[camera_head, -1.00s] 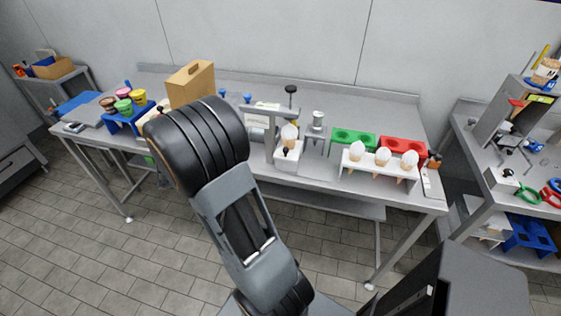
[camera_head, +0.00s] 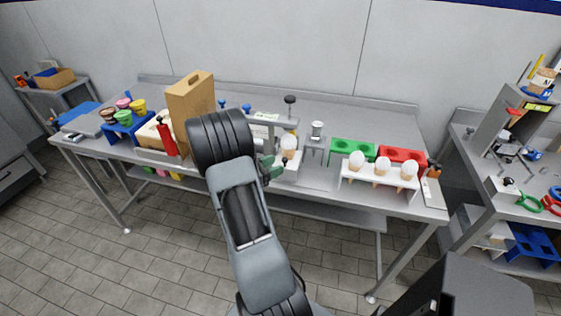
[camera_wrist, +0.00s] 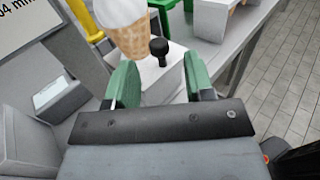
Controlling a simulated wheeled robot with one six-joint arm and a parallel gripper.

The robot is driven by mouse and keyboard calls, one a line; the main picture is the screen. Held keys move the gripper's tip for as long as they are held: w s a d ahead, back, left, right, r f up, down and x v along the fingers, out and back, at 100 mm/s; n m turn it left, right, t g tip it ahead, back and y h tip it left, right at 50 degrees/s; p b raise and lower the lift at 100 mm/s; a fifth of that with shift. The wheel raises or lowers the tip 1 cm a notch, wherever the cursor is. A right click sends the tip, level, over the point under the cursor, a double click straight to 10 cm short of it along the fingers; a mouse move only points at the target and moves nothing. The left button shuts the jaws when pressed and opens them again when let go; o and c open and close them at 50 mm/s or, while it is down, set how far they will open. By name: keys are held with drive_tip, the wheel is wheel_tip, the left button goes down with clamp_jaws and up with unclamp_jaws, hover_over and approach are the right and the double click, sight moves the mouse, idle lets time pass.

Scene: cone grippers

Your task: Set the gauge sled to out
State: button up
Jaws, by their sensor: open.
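The gauge sled (camera_head: 291,165) is a white block at the front of the grey gauge stand (camera_head: 262,123). A white-topped cone (camera_head: 289,143) stands at the sled and shows close up in the wrist view (camera_wrist: 128,28). In the wrist view the sled's black knob (camera_wrist: 158,48) stands up from the white block (camera_wrist: 163,80). My gripper (camera_wrist: 160,80) is open, its green fingers apart, with the knob and block showing between and beyond them. In the head view my gripper (camera_head: 272,168) is just left of the sled, partly hidden by my arm. Contact cannot be told.
A white rack (camera_head: 378,180) with several cones stands to the right, before green (camera_head: 353,150) and red (camera_head: 402,158) holders. A red bottle (camera_head: 167,138) and a tall brown box (camera_head: 190,97) stand left. A printed sign (camera_wrist: 30,35) is close at the wrist view's left.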

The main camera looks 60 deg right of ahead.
drive_tip(key=shift+x, duration=1.45)
clamp_jaws()
